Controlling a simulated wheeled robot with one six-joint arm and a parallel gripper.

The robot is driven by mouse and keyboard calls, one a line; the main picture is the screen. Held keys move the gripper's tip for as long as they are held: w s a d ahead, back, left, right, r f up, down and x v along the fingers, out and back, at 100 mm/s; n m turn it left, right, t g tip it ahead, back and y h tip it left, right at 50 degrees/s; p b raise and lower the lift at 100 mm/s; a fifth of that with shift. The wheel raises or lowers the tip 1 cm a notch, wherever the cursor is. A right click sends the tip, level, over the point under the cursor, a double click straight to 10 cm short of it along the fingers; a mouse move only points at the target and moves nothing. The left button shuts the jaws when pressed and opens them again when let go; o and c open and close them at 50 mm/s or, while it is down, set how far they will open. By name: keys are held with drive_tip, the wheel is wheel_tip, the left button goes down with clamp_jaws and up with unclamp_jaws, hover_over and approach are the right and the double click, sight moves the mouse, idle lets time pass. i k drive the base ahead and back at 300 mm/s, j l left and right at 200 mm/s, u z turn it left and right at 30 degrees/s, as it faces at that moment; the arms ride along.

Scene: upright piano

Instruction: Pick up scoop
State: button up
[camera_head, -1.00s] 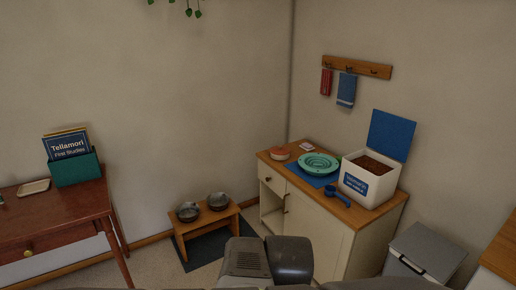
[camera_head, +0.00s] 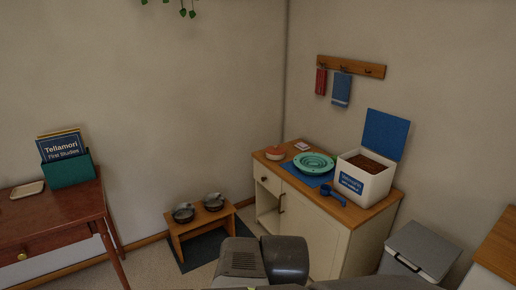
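A blue scoop (camera_head: 332,194) lies on the wooden top of a white cabinet (camera_head: 310,232), near its front edge. It is just in front of an open white bin (camera_head: 376,184) of brown contents with a raised blue lid. A teal ridged bowl (camera_head: 314,162) sits on a blue mat to the left of the bin. Part of my arm shows at the bottom centre of the picture, short of the cabinet. My gripper's fingers are not in view.
A low wooden stand (camera_head: 178,229) with two metal bowls stands on a dark mat left of the cabinet. A grey lidded bin (camera_head: 417,251) stands to the cabinet's right. A reddish table (camera_head: 60,216) is at far left. Towels hang above the cabinet.

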sight(325, 189)
drive_tip(key=i+l+u, duration=0.25)
drive_tip(key=i+l, duration=1.4)
drive_tip(key=l, duration=0.1)
